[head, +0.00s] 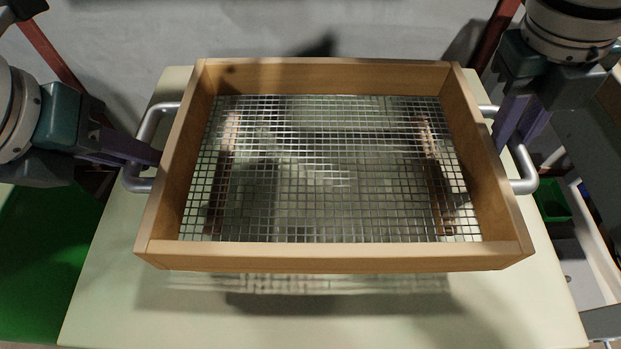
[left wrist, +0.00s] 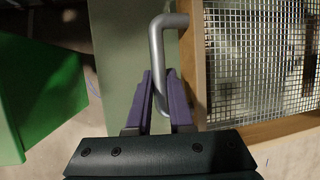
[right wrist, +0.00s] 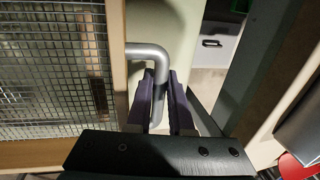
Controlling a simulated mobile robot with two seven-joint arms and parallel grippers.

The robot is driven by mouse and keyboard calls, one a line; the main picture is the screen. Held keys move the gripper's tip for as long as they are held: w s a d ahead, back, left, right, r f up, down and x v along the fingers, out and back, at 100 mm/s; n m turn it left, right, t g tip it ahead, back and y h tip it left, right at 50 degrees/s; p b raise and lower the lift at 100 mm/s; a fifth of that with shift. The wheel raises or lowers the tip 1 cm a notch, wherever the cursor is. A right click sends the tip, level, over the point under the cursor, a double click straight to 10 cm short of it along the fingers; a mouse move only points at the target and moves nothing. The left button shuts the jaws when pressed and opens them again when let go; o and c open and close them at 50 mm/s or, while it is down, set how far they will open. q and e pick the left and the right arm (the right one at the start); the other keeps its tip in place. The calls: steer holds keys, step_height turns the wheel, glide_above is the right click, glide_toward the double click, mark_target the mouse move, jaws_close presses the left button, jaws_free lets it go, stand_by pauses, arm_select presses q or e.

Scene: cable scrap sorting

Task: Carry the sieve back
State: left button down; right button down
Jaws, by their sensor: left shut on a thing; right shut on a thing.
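The sieve (head: 330,259) is a wooden frame with a square wire mesh floor and a grey metal handle on each short side. It is held level above a pale table, with its shadow below. My left gripper (head: 150,160) is shut on the left handle; the left wrist view shows its purple fingers (left wrist: 161,100) around the grey bar. My right gripper (head: 508,140) is shut on the right handle; its fingers (right wrist: 160,102) show in the right wrist view. Blurred brownish and shiny shapes show through the mesh, and I cannot tell what they are.
The pale table (head: 110,290) lies under the sieve, with bare surface at its front. A green surface (head: 40,250) is at the left of the table. A small green container (head: 552,203) is at the right. A grey wall stands behind.

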arm_select(q)
steer(key=shift+w+f, duration=0.1)
steer(key=shift+f, duration=0.05)
arm_select(e)
steer(key=shift+w+f, duration=0.15)
arm_select(q)
steer(key=shift+s+a, duration=0.15)
steer(key=shift+s, duration=0.15)
arm_select(e)
steer(key=shift+s+a, duration=0.2)
steer(key=shift+s, duration=0.15)
arm_select(q)
steer(key=shift+f, duration=0.1)
arm_select(e)
steer(key=shift+f, duration=0.15)
